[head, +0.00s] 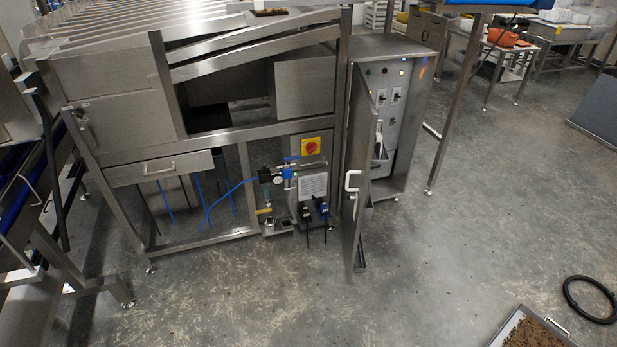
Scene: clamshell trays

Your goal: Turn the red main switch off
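The red main switch (312,146) is a red rotary knob on a yellow plate. It sits on the upper part of a small metal box low on the steel machine, left of the open cabinet door. Its handle looks tilted, but its exact setting is too small to tell. Neither my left gripper nor my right gripper is in view.
A cabinet (387,47) stands with its door (359,170) swung open toward me, right of the switch. A blue air hose (228,192) and gauge fittings lie left of it. A tray (545,322) and black ring (590,300) lie lower right. The middle floor is clear.

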